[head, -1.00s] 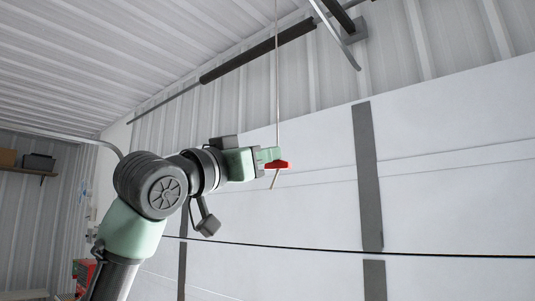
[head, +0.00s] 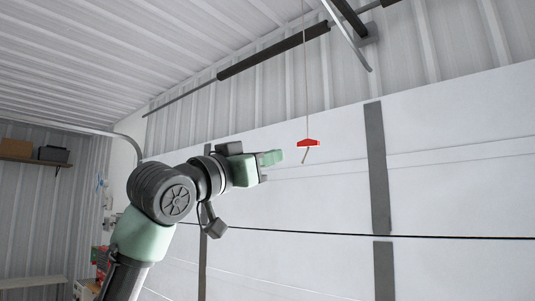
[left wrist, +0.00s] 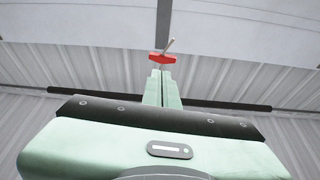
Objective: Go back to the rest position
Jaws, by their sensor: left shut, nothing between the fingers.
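My left gripper (head: 271,158) is shut and empty, pointing to the right in the head view. A red pull handle (head: 309,142) hangs on a thin cord from the rail above, a short gap to the right of the fingertips. In the left wrist view my left gripper (left wrist: 163,77) shows with its fingers together, and the red handle (left wrist: 162,58) appears just beyond the tips. My right gripper is in neither view.
A large white garage door (head: 290,200) with grey vertical strips fills the background. A dark bar (head: 275,52) and metal rails run overhead. A shelf (head: 30,160) with boxes is on the left wall. The space around the gripper looks clear.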

